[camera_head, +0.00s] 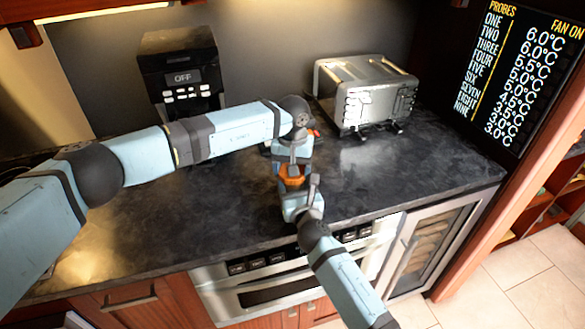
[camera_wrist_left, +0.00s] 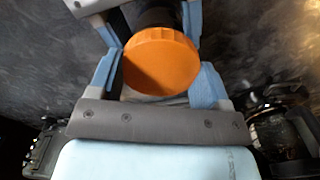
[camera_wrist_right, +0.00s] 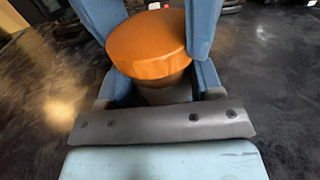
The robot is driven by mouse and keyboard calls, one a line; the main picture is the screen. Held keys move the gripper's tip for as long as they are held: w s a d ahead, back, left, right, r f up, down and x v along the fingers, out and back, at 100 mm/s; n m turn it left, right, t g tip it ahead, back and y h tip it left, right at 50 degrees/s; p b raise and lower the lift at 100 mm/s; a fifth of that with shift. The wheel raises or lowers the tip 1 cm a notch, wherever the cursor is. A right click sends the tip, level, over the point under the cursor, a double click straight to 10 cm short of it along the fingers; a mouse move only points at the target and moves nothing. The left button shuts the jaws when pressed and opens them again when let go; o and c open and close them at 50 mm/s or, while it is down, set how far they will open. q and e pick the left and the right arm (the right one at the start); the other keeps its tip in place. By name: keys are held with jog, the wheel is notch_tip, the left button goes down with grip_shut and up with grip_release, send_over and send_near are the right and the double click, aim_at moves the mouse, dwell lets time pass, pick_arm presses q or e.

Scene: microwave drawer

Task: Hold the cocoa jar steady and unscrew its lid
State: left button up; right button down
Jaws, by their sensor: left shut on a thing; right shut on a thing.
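The orange lid (camera_wrist_left: 161,62) sits on the cocoa jar and fills the middle of the left wrist view, with blue fingers on both sides. It also shows in the right wrist view (camera_wrist_right: 148,45), with a small part of the grey jar body (camera_wrist_right: 166,95) below it. My left gripper (camera_head: 292,163) comes in from behind and is shut at the lid. My right gripper (camera_head: 296,194) comes in from the front, shut on the jar body under the lid. Most of the jar is hidden by the grippers, and the exact finger contacts are hard to see.
A black coffee maker (camera_head: 182,68) stands at the back left of the dark counter (camera_head: 400,180). A silver toaster (camera_head: 365,93) stands at the back right. A microwave drawer (camera_head: 270,283) is under the counter's front edge. The counter right of the jar is clear.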

pick_arm(q)
jog(key=o, duration=1)
notch_tip(320, 180, up, 4)
jog(key=shift+r, duration=0.25)
notch_tip(320, 180, up, 3)
jog(key=m, duration=0.3)
notch_tip(320, 180, down, 8)
jog(key=shift+r, duration=0.2)
